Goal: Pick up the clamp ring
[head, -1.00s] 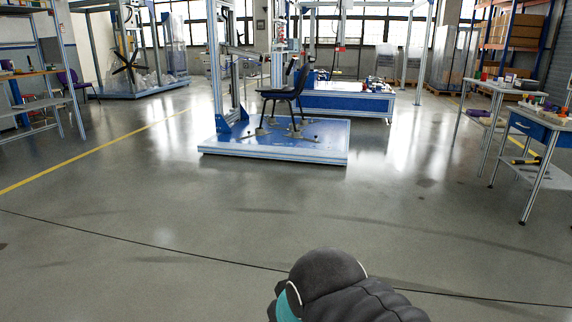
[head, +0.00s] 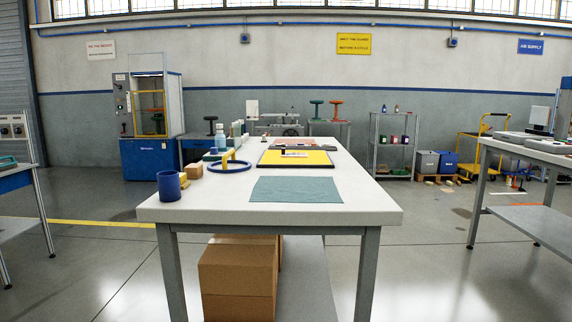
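A blue ring (head: 229,171), which looks like the clamp ring, lies flat on the white table (head: 220,210) in the head view. It has a yellow upright part at its far side. It sits left of the middle of the tabletop, behind a dark blue cup (head: 169,186) and to the right of small wooden blocks (head: 193,171). My gripper is not in view, and nothing touches the ring that I can see.
A teal mat (head: 296,190) lies at the table's near edge, with a yellow board (head: 297,158) beyond it. Cardboard boxes (head: 237,280) stand under the table. Other tables stand at left (head: 22,180) and right (head: 530,150). Floor is open on both sides.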

